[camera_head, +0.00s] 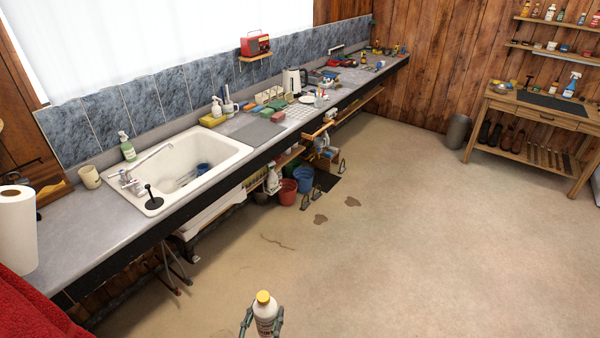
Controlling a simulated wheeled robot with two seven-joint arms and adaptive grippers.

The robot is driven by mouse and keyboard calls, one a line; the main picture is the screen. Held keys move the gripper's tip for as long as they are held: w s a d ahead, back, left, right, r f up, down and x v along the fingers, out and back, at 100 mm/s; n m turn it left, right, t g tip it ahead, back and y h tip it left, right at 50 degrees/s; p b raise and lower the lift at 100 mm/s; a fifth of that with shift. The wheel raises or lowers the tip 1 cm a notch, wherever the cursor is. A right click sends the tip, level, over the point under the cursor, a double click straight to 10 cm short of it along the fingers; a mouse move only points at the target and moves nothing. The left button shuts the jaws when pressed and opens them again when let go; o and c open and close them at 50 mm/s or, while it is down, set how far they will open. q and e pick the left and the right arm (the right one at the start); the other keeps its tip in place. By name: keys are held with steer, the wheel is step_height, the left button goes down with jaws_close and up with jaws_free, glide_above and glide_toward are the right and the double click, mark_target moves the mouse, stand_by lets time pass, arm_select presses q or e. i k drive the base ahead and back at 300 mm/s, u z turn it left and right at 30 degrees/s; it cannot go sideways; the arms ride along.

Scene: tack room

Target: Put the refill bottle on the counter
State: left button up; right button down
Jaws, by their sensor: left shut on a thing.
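The refill bottle (265,314) is white with a yellow cap and a printed label. It stands upright at the bottom middle of the head view. My left gripper (262,324) is shut on it, with a finger on either side of its body. The bottle's lower part is cut off by the picture's edge. The counter (90,232) is long and grey with a black front edge, running from the lower left to the back right. The gripper and bottle appear in front of the floor, apart from the counter. My right gripper is not in view.
A white sink (215,150) is set in the counter, with a paper roll (16,230) at the left end. Bare counter lies between them. Farther along are a grey mat (257,133), a kettle and clutter. Buckets (287,191) stand below; the floor is mostly open.

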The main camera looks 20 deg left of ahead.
mark_target(59, 252)
steer(key=u, duration=0.25)
steer(key=i, duration=1.45)
steer(key=u, duration=1.35)
steer(key=i, duration=0.85)
steer(key=u, duration=0.9)
